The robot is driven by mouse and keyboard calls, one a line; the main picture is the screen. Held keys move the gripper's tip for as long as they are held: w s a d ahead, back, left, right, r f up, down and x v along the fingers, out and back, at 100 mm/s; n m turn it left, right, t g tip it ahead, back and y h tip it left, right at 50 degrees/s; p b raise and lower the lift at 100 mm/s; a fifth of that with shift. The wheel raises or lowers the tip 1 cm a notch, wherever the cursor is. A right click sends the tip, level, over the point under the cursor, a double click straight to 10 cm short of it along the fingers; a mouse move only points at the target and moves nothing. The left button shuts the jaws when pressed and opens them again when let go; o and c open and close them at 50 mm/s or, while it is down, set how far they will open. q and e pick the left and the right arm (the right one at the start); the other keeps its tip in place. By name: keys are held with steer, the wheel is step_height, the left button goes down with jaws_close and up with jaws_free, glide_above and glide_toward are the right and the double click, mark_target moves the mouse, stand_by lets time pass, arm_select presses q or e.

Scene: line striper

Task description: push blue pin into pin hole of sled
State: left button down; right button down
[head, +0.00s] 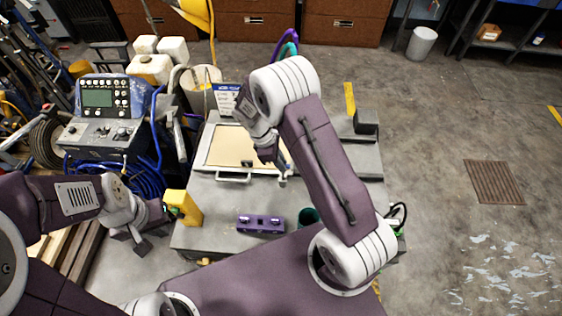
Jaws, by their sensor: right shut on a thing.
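A purple block with dark openings on its top (261,224), possibly the sled, sits near the front of the grey table. I cannot tell which opening is the pin hole. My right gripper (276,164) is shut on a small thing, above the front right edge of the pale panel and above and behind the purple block. The held thing is mostly hidden by the fingers, and I cannot make out a blue pin clearly. My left gripper (133,241) is low at the left, beside the table; its fingers look apart and empty.
A pale framed panel (226,149) with a handle lies on the grey table (222,194). A yellow block (184,207) stands at the table's left edge, near my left gripper. A dark green cup (308,217) stands right of the purple block. A control console (103,113) stands at left.

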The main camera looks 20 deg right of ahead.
steer(key=shift+f+b, duration=1.35)
steer(key=shift+f, duration=1.25)
stand_by(1.6)
steer(key=c, duration=1)
jaws_free()
steer(key=shift+r, duration=0.1)
steer(key=p+v, duration=0.6)
steer(key=v, duration=0.1)
